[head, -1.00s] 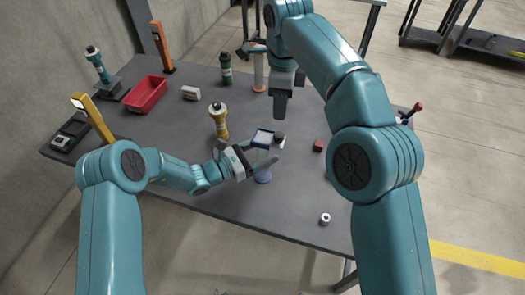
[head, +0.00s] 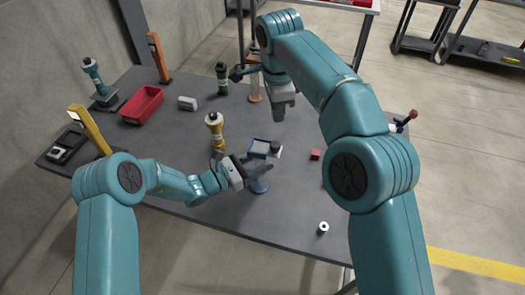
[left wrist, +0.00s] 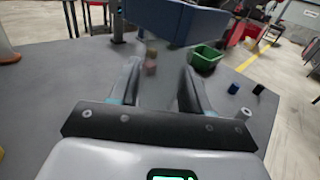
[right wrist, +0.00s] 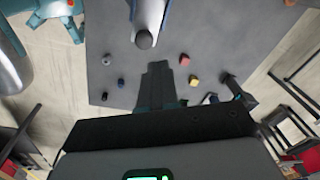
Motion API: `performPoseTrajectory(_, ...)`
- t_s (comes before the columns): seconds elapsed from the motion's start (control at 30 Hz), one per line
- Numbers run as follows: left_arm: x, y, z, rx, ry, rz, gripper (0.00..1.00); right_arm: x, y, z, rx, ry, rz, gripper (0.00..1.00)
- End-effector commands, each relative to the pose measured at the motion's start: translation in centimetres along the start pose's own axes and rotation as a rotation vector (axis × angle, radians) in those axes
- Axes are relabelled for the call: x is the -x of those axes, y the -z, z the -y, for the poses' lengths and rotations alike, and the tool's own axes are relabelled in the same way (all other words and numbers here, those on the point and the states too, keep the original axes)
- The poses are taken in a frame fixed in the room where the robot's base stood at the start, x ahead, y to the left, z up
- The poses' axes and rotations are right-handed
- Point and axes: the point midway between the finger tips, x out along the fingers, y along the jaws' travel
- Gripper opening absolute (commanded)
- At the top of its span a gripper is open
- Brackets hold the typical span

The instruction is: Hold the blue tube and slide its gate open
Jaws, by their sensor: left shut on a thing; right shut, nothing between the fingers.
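The blue tube stands upright near the table's middle in the head view, with a blue base (head: 259,186) and a blue-rimmed top (head: 262,147). A dark round knob (head: 275,147) and a pale piece are at the top's right side. My left gripper (head: 258,172) is shut around the tube between base and top. In the left wrist view, the blue top (left wrist: 180,20) spans above my fingers (left wrist: 162,80). My right gripper (head: 279,116) is shut and empty, pointing down above and behind the tube. In the right wrist view, the knob (right wrist: 144,40) shows just beyond my closed fingertips (right wrist: 157,68).
A yellow tube (head: 215,132), a dark green tube (head: 222,78) and an orange tube (head: 255,88) stand farther back. A red bin (head: 142,104) is at the left. A red block (head: 315,155) and a white ring (head: 323,228) lie to the right.

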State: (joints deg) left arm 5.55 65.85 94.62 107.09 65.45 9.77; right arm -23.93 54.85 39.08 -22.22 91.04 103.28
Motion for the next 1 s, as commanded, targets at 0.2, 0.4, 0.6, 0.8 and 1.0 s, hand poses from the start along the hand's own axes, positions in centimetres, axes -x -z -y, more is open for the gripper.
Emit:
performPoseTrajectory(0.2, 0.0, 0.1, 0.0, 0.001, 0.0, -0.002, 0.0, -3.8, -0.7, -1.1, 0.79, 0.005, -0.247, 0.0)
performPoseTrajectory(0.4, 0.0, 0.1, 0.0, 0.001, 0.0, -0.002, 0.0, -3.2, -5.0, -4.5, 1.442, -0.007, -0.459, 0.0)
performPoseTrajectory(0.6, 0.0, 0.1, 0.0, 0.001, 0.001, -0.002, 0.0, -0.8, -9.0, -8.9, 1.705, 0.013, -0.585, 0.0)
performPoseTrajectory(0.8, 0.0, 0.1, 0.1, 0.001, 0.001, -0.001, 0.0, 0.8, -11.0, -9.5, 1.734, 0.066, -0.609, 0.0)
performPoseTrajectory(1.0, 0.0, 0.1, 0.0, 0.001, 0.0, -0.001, 0.0, -1.9, -10.0, -8.2, 1.731, 0.061, -0.606, 0.0)
